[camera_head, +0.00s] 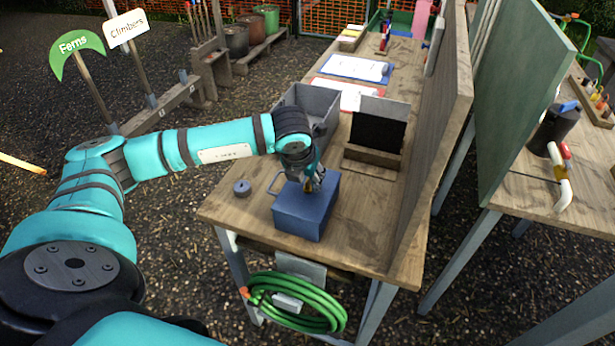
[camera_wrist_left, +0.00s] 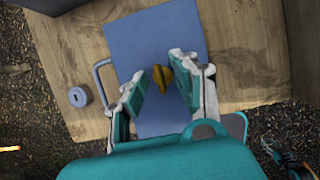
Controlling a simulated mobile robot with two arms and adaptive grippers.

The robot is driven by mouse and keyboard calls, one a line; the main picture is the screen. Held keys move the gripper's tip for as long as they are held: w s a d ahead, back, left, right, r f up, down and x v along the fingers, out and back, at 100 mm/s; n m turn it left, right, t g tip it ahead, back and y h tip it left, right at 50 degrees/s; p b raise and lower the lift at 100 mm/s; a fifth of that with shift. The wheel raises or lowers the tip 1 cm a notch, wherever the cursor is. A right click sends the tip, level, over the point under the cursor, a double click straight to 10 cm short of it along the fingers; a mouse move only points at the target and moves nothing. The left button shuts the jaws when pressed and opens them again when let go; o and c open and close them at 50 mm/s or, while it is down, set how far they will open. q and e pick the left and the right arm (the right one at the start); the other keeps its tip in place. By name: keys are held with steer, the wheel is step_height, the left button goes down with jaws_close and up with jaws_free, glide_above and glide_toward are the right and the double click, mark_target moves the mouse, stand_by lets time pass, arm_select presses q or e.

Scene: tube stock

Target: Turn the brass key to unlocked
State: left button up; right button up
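A blue box (camera_head: 303,214) stands near the front end of the wooden bench, with a loop handle on its left side. Its flat blue top (camera_wrist_left: 155,35) fills the middle of the left wrist view. The brass key (camera_wrist_left: 181,80) shows on this top, partly overlapped by my right-hand finger. My left gripper (camera_wrist_left: 160,75) reaches down over the box with its fingers apart, around the key. A gap shows between the left-hand finger and the brass. In the head view my left gripper (camera_head: 312,184) hides most of the key. Whether the fingers touch it is unclear. My right gripper is not in view.
A small grey round piece (camera_head: 242,188) lies left of the box. A grey bin (camera_head: 318,103) and a dark-faced wooden stand (camera_head: 374,157) are behind it. A tall wooden panel (camera_head: 432,150) borders the bench's right side. A green hose (camera_head: 300,312) hangs in front.

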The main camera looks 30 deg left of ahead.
arm_select(q)
jaws_close()
